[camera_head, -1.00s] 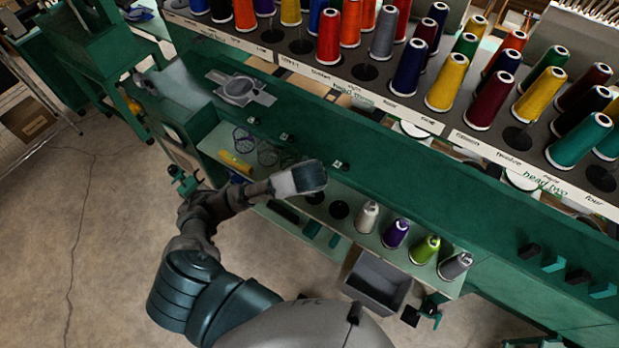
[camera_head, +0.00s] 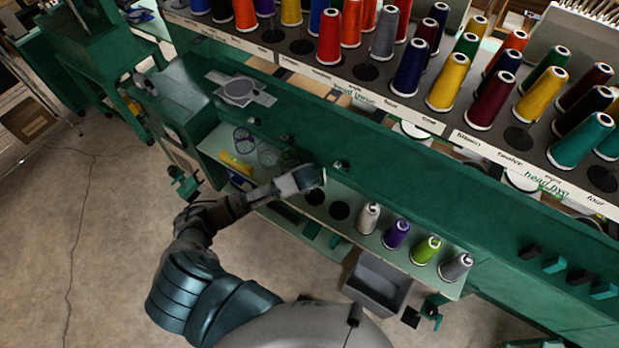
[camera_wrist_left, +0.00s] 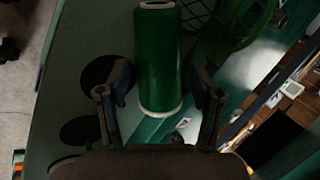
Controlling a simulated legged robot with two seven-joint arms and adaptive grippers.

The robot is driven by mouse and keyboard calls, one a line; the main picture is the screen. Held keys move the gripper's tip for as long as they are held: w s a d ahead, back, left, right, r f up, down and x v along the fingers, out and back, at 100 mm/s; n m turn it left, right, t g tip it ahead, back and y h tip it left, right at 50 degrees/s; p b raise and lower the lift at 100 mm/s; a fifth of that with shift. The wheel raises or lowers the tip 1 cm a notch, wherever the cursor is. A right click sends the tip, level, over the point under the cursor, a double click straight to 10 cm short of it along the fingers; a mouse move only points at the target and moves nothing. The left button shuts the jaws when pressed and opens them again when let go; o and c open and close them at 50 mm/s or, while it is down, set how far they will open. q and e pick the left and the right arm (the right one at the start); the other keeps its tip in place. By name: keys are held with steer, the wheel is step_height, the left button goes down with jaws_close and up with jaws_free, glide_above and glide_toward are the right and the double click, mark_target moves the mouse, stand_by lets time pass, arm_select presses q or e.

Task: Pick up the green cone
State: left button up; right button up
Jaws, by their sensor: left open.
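A dark green cone (camera_wrist_left: 158,60) shows in the left wrist view, with its top at the upper picture edge and a pale rim at its lower end. My left gripper (camera_wrist_left: 160,95) is open, with one finger on each side of the cone's lower part. I see no clear contact between fingers and cone. In the head view my left gripper (camera_head: 308,180) is over the lower shelf (camera_head: 290,212), its fingers hard to make out. The dark green cone is mostly hidden or blends in there. A lighter lime-green cone (camera_head: 426,250) stands farther right on that shelf. My right gripper is not in view.
White (camera_head: 367,218), purple (camera_head: 396,234) and grey (camera_head: 456,267) cones stand beside the lime one. A grey bin (camera_head: 378,283) is below the shelf edge. A green beam (camera_head: 420,185) and an upper rack of many coloured cones lie behind. Wire mesh (camera_wrist_left: 235,20) is close to the dark green cone.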

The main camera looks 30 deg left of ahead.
arm_select(q)
steer(key=shift+x, duration=1.35)
steer(key=c, duration=1.1)
steer(key=shift+r+b, duration=0.25)
steer(key=shift+b, duration=0.1)
steer(key=shift+s+f, duration=0.1)
steer(key=shift+s, duration=0.1)
steer(key=shift+s+d+f+t+y+b, duration=0.1)
steer(key=shift+s+d+t+y+b, duration=0.1)
steer(key=shift+t+y+b, duration=0.3)
steer(key=shift+s+d+f+t+y+b, duration=0.1)
steer(key=shift+s+t+y+b, duration=0.15)
steer(key=shift+t+b, duration=0.45)
step_height(320, 180, up, 7)
steer(key=s, duration=0.1)
steer(key=s+d+p, duration=0.1)
steer(key=s+d, duration=0.3)
steer(key=s, duration=0.2)
steer(key=s+d+r+g+h+p, duration=0.1)
steer(key=s+d, duration=0.2)
steer(key=s, duration=0.3)
steer(key=s+d+g+p, duration=0.1)
steer(key=s+d, duration=0.3)
steer(key=s, duration=0.2)
steer(key=shift+s+d+r+h, duration=0.15)
steer(key=shift+s+d+h, duration=0.15)
steer(key=shift+d, duration=0.1)
